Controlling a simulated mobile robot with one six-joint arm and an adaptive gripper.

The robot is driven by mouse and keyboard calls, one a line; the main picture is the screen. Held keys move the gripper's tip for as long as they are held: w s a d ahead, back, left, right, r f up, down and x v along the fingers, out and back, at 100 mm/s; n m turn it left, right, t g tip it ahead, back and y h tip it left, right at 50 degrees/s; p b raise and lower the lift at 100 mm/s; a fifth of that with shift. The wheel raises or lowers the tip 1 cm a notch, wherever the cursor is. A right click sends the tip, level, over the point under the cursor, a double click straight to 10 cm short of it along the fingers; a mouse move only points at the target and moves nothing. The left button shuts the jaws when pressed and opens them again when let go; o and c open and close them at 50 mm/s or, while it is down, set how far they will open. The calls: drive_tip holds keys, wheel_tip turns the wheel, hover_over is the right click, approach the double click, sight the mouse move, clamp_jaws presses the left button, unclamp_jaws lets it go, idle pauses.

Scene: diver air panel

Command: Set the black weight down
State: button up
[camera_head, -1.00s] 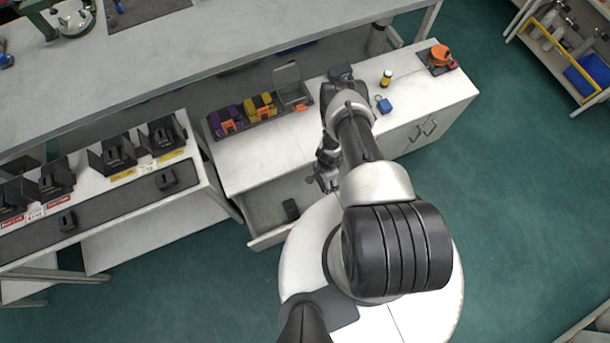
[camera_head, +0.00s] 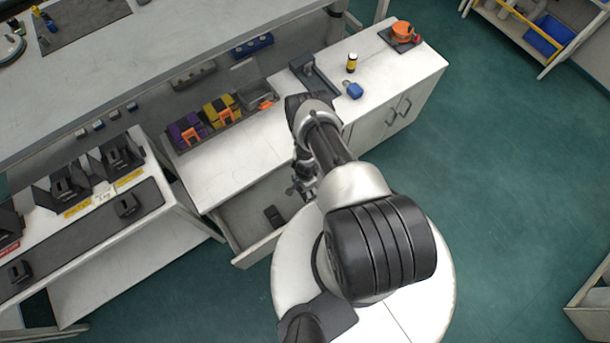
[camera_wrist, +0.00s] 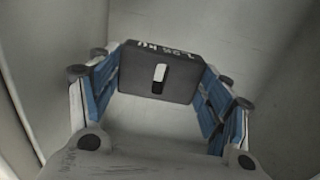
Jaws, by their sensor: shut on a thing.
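My gripper (camera_wrist: 160,95) is shut on the black weight (camera_wrist: 158,72), a dark block with rounded corners, pale lettering on its upper edge and a small white-and-black slot mark. Blue finger pads press its left and right sides. Behind it are the pale inner walls and floor of a drawer; whether it touches the floor I cannot tell. In the head view my gripper (camera_head: 299,189) is over the open drawer (camera_head: 243,240), partly hidden by my arm. A dark block (camera_head: 274,216) shows in the drawer, left of and below my gripper; I cannot tell if it is the held weight.
A shelf with black stands (camera_head: 68,182) is at left.

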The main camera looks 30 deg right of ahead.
drive_tip(key=shift+f+b, duration=3.75)
drive_tip(key=shift+f, duration=0.45)
drive_tip(key=shift+f, duration=0.15)
drive_tip(key=o, duration=2.1)
drive_tip(key=shift+c, duration=0.2)
wheel_tip(320, 180, up, 12)
drive_tip(key=p, duration=1.2)
drive_tip(key=shift+r, duration=0.2)
